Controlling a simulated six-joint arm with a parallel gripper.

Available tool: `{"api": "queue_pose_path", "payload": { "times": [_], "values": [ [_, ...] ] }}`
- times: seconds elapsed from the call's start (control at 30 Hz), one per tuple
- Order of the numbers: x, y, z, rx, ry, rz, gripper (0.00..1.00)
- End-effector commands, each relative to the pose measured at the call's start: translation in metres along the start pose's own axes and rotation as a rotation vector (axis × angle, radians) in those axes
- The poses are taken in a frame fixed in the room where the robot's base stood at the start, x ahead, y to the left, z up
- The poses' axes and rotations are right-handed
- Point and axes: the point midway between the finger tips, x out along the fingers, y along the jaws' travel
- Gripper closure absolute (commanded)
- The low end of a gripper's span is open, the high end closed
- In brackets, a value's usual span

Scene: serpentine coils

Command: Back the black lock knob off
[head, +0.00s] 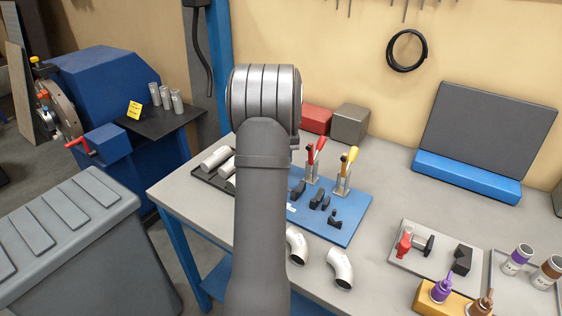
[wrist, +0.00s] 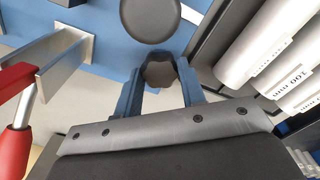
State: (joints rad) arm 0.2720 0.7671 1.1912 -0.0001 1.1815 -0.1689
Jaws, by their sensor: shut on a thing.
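In the wrist view, a dark, faceted knob (wrist: 159,74) sits between the two blue fingers of my gripper (wrist: 158,82). The fingers are shut on its sides. I take it for the black lock knob; its underside is hidden. A larger round black disc (wrist: 150,18) lies just beyond it, over a blue plate (wrist: 112,50). In the head view my arm hides the gripper and the knob. The blue plate (head: 350,226) shows there to the right of my arm.
Toggle clamps with a red handle (head: 316,150) and a yellow handle (head: 349,160) stand on the plate. In the wrist view, the red handle (wrist: 16,140) is close on the left, and labelled silver tubes (wrist: 262,45) are close on the right. Pipe elbows (head: 341,268) lie in front.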

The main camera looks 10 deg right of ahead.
Motion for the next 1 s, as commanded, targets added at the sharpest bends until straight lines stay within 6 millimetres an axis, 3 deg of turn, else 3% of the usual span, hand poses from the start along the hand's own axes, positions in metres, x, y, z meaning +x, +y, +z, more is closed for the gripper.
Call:
{"api": "queue_pose_path", "payload": {
  "times": [0.27, 0.3, 0.4, 0.77, 1.0],
  "values": [
    [0.004, 0.0, 0.001, 0.001, -0.006, -0.001, 0.86],
    [0.004, 0.0, 0.001, 0.001, -0.006, -0.001, 0.56],
    [0.003, 0.0, 0.001, 0.001, -0.005, -0.001, 0.41],
    [-0.005, 0.0, 0.0, 0.001, -0.001, 0.0, 0.41],
    [-0.051, 0.0, -0.001, 0.001, 0.002, 0.0, 0.41]
  ]
}}
